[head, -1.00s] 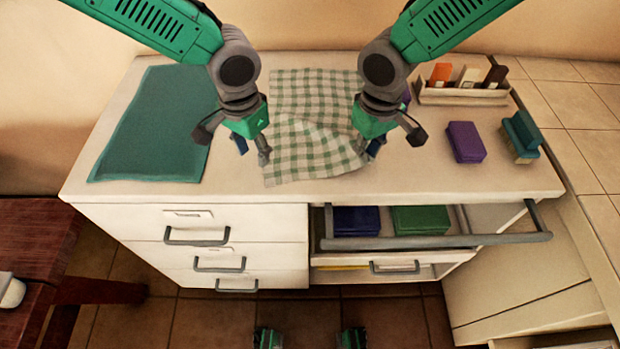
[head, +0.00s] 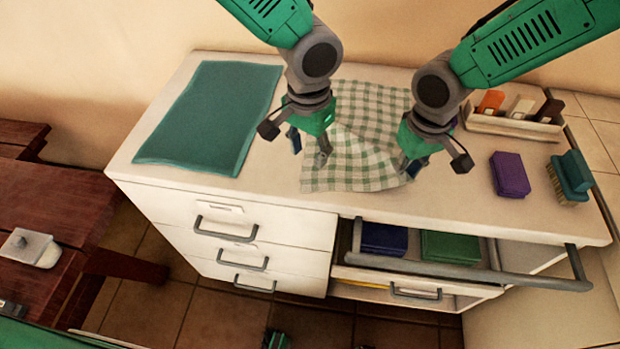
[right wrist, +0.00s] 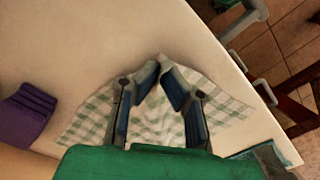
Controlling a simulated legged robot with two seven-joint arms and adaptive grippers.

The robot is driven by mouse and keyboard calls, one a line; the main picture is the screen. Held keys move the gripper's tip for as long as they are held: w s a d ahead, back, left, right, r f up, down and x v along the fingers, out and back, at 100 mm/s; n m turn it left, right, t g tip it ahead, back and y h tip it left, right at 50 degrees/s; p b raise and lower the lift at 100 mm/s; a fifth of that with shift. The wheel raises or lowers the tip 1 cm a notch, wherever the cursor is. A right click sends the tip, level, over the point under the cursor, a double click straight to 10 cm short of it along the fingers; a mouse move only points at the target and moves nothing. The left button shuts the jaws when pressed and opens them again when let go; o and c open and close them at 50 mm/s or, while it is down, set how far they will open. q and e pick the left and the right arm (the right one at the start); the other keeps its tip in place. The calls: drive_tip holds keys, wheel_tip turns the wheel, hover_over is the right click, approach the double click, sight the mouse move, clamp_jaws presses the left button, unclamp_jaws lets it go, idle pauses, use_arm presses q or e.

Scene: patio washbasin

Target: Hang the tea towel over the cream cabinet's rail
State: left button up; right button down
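The tea towel (head: 352,165), green-and-white checked, lies on the cream cabinet's top (head: 290,195) with its front part folded or rumpled. The grey rail (head: 470,275) runs along the cabinet's front right, held out on brackets. My left gripper (head: 308,150) is over the towel's left edge, its fingers apart. My right gripper (head: 412,168) is at the towel's right side. In the right wrist view its fingertips (right wrist: 160,65) come together on the towel cloth (right wrist: 150,110), which gathers toward them. The cloth between the tips is mostly hidden.
A teal mat (head: 215,115) lies left on the top. A purple block (head: 510,174), a brush (head: 570,178) and a caddy (head: 515,125) stand right. Behind the rail, a compartment holds navy (head: 384,239) and green (head: 450,246) blocks. A dark wooden bench (head: 60,215) stands left.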

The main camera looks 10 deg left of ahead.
sight(308, 181)
use_arm(q)
drive_tip(key=f, duration=0.6)
drive_tip(key=shift+a, duration=0.2)
drive_tip(key=shift+d+f, duration=0.15)
drive_tip(key=shift+f, duration=0.7)
drive_tip(key=shift+c, duration=0.3)
clamp_jaws()
drive_tip(key=shift+r, duration=2.5)
